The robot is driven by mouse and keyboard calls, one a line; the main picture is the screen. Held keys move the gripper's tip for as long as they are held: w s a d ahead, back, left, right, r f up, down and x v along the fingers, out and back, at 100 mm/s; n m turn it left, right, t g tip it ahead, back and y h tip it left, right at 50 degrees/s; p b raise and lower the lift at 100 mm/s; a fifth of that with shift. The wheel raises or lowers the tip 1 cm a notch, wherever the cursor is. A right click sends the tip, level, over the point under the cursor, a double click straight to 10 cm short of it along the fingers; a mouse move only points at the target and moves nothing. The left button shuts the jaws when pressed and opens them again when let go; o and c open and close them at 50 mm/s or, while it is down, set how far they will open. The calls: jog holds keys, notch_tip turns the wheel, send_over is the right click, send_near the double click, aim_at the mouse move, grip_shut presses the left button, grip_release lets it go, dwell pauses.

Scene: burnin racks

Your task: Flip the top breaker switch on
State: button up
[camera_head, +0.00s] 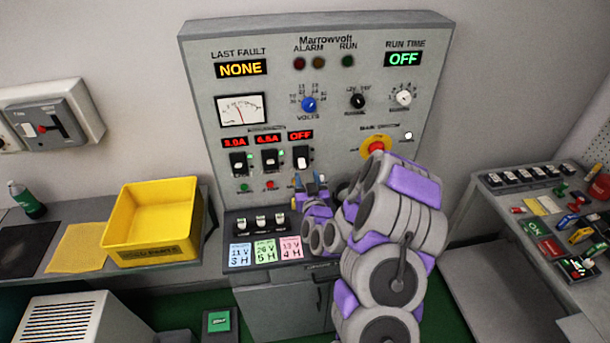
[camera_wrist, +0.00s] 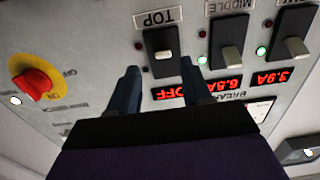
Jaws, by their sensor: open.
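The top breaker switch (camera_head: 302,157) is the rightmost of three on the grey control panel (camera_head: 330,95), with a red OFF display above it. In the wrist view, which is upside down, its black plate with a pale lever (camera_wrist: 163,53) sits by the TOP label. My gripper (camera_head: 311,180) is just below the switch in the head view. In the wrist view the open, empty fingers (camera_wrist: 160,78) stand either side of the switch's line. I cannot tell whether they touch the lever.
The middle breaker (camera_wrist: 230,40) and another breaker (camera_wrist: 290,40) sit beside it, with lit displays. A red emergency knob on yellow (camera_head: 376,146) is to the right, close to my arm. A yellow bin (camera_head: 150,215) stands on the left bench.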

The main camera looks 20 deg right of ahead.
aim_at(303, 167)
jog(key=w, duration=0.3)
jog(key=shift+r, duration=0.1)
jog(key=shift+w+d, duration=0.2)
jog(key=shift+w, duration=0.25)
jog(key=shift+w+d, duration=0.1)
jog(key=shift+d, duration=0.1)
grip_shut()
